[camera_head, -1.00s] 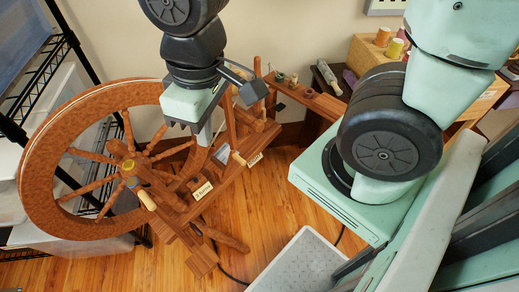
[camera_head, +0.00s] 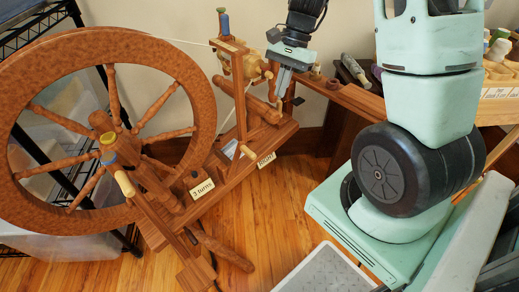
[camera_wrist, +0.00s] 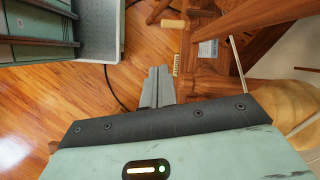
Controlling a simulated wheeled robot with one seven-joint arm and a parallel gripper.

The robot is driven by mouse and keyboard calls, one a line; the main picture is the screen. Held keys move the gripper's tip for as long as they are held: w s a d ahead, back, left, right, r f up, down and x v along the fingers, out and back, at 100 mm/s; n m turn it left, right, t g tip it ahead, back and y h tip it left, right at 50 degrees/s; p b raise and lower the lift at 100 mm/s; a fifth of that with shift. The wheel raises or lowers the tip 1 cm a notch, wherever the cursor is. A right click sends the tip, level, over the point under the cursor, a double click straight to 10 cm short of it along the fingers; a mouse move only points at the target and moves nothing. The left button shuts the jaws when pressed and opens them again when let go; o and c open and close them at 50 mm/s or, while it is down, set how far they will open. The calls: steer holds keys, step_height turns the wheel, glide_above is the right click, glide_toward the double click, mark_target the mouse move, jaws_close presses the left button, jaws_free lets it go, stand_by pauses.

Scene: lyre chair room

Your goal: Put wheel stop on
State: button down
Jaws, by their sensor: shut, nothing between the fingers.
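The spinning wheel (camera_head: 95,40) stands at the left in the head view, with reddish-brown spokes and rim. Its slanted wooden base carries a "3 turns" label (camera_head: 202,189) and a second label (camera_head: 266,159). A pale wooden handle (camera_head: 124,183) sticks out near the hub, and another pale knob (camera_head: 247,151) sits by the uprights. I cannot tell which part is the wheel stop. My gripper (camera_head: 279,94) is shut and empty, pointing down by the right end of the wheel's frame. In the wrist view its closed fingers (camera_wrist: 158,76) hang over floor, beside wooden parts.
A wooden shelf (camera_head: 362,101) with small spools and a bottle lies right of the wheel. A black wire rack (camera_head: 45,50) stands behind it at the left. A grey tray (camera_head: 322,272) is at the bottom. Wooden floor (camera_head: 275,215) lies open between.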

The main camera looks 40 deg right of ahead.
steer(key=d+m, duration=0.1)
steer(key=w+d+m+y, duration=0.1)
steer(key=d+m, duration=0.1)
steer(key=shift+w+f+y, duration=0.1)
steer(key=shift+w+y, duration=0.05)
steer(key=shift+y, duration=0.15)
steer(key=w+b+x, duration=0.1)
steer(key=b+x, duration=0.6)
steer(key=x, duration=1.3)
steer(key=shift+s, duration=0.2)
